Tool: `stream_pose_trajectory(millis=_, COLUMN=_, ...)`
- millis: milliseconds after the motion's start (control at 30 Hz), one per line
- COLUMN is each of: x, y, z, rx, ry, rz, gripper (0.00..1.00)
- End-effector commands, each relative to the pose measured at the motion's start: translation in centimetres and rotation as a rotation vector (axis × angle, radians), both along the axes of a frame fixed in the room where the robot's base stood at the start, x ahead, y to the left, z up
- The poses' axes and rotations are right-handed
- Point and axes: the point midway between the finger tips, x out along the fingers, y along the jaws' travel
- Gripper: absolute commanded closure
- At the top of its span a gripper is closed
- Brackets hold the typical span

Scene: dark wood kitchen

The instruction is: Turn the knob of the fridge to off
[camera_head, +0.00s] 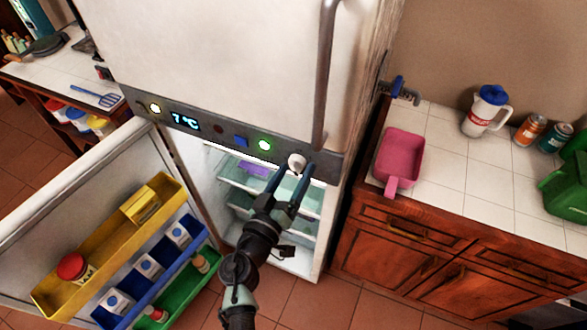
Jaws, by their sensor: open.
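The fridge (225,50) stands in the middle, with a grey control panel (205,128) across its front. The panel has a lit display reading 7 °C, a yellow light, a green light (264,145) and a blue button. The white round knob (296,161) sits at the panel's right end. My gripper (291,172) is open, its two blue-grey fingers reaching up to just below the knob. Whether the fingers touch the knob or stand around it, I cannot tell. The knob's marking is too small to read.
The lower fridge door (75,180) hangs open at left, with yellow, blue and green bins of goods. A vertical handle (325,75) rises just above the knob. A tiled counter (455,185) at right holds a pink pan (400,157), a jug and cans.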

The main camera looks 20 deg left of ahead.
Motion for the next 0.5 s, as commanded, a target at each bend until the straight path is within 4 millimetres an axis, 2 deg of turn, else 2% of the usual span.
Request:
stream_pose_trajectory(millis=333, x=0.28, y=-0.01, z=0.01, rx=0.0, ry=0.0, rz=0.0, gripper=0.24)
stream_pose_trajectory(millis=500, x=0.26, y=0.0, z=0.02, rx=0.0, ry=0.0, rz=0.0, gripper=0.55)
